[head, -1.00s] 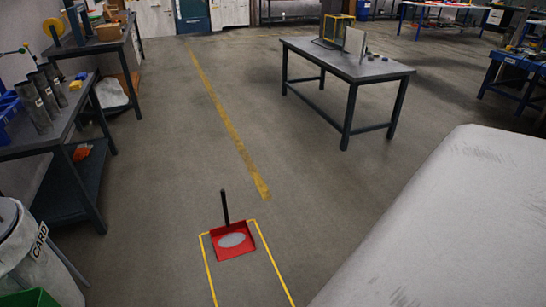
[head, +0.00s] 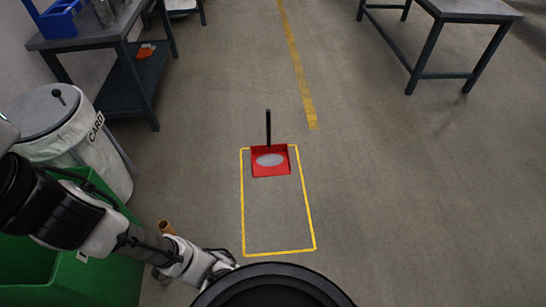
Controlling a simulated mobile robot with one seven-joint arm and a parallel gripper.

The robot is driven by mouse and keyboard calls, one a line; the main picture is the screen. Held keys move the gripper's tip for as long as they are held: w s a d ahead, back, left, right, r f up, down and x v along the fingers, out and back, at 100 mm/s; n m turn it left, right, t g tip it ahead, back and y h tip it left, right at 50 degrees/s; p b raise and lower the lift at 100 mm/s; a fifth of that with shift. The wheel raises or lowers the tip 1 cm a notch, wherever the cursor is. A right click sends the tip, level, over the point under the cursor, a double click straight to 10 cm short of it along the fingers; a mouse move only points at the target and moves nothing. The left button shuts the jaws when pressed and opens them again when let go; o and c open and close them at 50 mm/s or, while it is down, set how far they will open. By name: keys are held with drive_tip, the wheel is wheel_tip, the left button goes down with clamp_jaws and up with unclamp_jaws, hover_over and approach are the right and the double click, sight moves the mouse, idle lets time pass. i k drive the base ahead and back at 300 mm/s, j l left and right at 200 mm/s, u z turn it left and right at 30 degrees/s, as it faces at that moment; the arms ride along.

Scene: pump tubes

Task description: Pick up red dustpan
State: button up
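The red dustpan (head: 270,172) sits on the grey floor in the head view, at the far end of a yellow-taped rectangle. A pale oval patch lies in its pan. Its thin black handle (head: 268,128) stands upright from the back edge. My arm reaches in from the left. My gripper (head: 224,266) is low in the view beside my round dark body part, well nearer than the dustpan and apart from it. Its fingers are too small and partly hidden, so I cannot tell whether they are open or shut.
A green bin (head: 100,270) and a white bag bin marked CARD (head: 100,140) stand at the left. A dark workbench (head: 120,45) is at the upper left, another table (head: 470,10) at the upper right. Floor inside the yellow tape (head: 310,225) and to the right is clear.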

sight(268, 159)
drive_tip(key=u, duration=1.85)
drive_tip(key=i+l+z, duration=0.2)
drive_tip(key=l, duration=0.4)
drive_tip(key=i+l+z, duration=0.15)
drive_tip(key=l, duration=0.4)
drive_tip(key=i+l+z, duration=0.2)
drive_tip(key=l, duration=0.35)
drive_tip(key=i+l+z, duration=0.15)
drive_tip(key=i+l, duration=0.15)
drive_tip(key=l, duration=0.2)
drive_tip(key=i+l+z, duration=0.2)
drive_tip(key=l, duration=0.25)
drive_tip(key=i+l+z, duration=0.2)
drive_tip(key=i+l, duration=0.2)
